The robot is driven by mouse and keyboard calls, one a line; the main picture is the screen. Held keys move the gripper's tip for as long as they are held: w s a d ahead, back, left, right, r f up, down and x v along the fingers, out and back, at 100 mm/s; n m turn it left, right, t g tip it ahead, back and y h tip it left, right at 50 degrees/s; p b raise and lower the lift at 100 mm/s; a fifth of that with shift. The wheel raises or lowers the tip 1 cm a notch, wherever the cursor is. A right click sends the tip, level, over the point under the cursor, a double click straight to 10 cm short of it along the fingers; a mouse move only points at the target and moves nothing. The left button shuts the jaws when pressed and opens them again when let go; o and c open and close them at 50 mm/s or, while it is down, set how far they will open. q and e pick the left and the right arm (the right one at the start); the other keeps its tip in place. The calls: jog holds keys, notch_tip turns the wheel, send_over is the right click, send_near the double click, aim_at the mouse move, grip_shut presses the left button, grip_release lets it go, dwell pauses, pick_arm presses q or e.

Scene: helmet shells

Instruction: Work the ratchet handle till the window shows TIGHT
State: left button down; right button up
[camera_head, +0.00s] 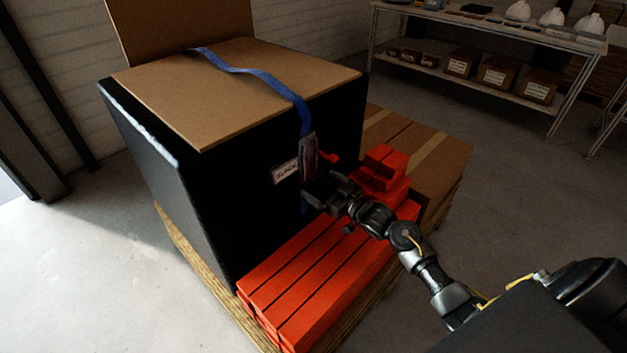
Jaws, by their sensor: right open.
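A ratchet (309,157) sits on the front face of a large black box (160,170), on a blue strap (262,76) that runs over the cardboard top. A red handle tip (329,157) shows at the ratchet's right side. A small white window label (286,172) left of the ratchet appears to read SLACK. My right gripper (318,190) is open, just below and in front of the ratchet. Its fingers partly cover the ratchet's lower end, and I cannot tell whether they touch it. My left gripper is not in view.
Red bars (320,270) lie on the wooden pallet (215,290) in front of the black box, below my right arm. Red blocks (382,168) stand close to the right of the gripper. A shelf (480,85) with boxes and white helmets stands behind. The left floor is clear.

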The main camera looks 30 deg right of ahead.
aim_at(316, 181)
jog(key=shift+x, duration=2.05)
jog(key=shift+c, duration=0.3)
jog(key=c, duration=1.1)
jog(key=shift+o, duration=0.2)
